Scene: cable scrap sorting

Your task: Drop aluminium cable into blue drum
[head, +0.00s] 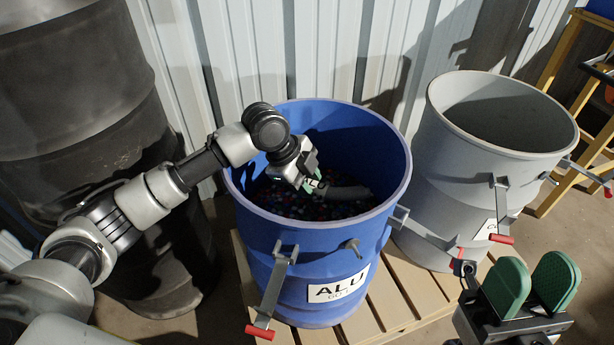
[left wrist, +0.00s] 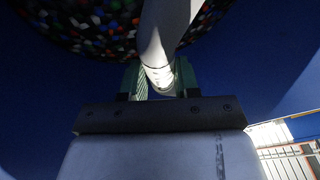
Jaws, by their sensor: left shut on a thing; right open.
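The blue drum (head: 320,262) stands on a wooden pallet, with a white label reading ALU on its front. My left gripper (head: 318,186) is inside the drum's mouth, below the rim. It is shut on a grey cable piece (head: 349,193), which sticks out to the right over the drum's contents. In the left wrist view the cable (left wrist: 166,32) sits between the green fingers of the left gripper (left wrist: 160,80) and runs up out of the picture. My right gripper (head: 531,285) is open and empty at the lower right, with its green fingers apart.
Multicoloured bits (left wrist: 95,22) lie in the drum. A grey drum (head: 455,165) stands to its right, a dark barrel (head: 80,120) to the left. Levers with red grips (head: 260,331) stick out from the drums. The pallet (head: 395,300) and a corrugated wall (head: 250,50) are close.

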